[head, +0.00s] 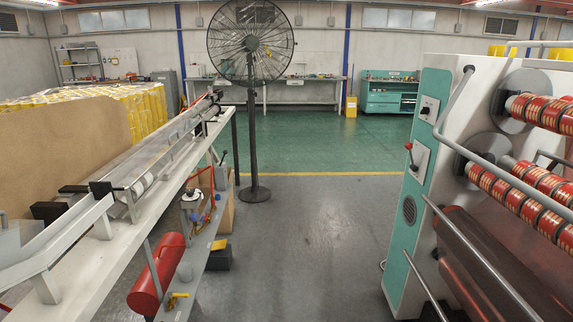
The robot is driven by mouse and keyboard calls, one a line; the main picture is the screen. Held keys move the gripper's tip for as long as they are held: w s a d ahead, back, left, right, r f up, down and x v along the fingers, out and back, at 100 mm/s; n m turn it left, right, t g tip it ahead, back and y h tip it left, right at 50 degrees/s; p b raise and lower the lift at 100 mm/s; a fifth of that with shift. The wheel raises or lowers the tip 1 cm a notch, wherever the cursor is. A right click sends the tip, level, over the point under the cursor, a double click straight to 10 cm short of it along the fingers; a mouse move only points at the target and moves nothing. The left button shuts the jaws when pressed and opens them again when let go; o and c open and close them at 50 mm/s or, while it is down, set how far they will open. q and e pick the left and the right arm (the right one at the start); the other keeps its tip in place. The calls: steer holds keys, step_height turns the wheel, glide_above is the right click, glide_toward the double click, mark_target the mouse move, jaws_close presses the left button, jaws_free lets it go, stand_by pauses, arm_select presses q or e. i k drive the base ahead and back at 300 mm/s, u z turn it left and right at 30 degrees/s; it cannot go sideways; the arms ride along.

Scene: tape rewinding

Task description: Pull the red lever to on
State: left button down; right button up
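The red lever (409,148) is on the teal side panel (407,225) of the large machine at the right. Its red ball knob is on a short stem that comes out of a light square plate (421,160). The knob sits at the upper left of the plate, with the stem slanting up to it. I cannot read any on or off marking. Neither of my grippers is in view, and nothing touches the lever.
The machine (455,110) carries red tape rolls (540,112) and grey rails. A rotary switch (428,108) is above the lever. A long bench (100,240) and a standing fan (253,120) are at the left. The grey floor (310,250) between is clear.

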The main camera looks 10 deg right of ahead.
mark_target(408, 146)
steer(key=z, duration=0.65)
steer(key=i, duration=2.05)
steer(key=z, duration=0.9)
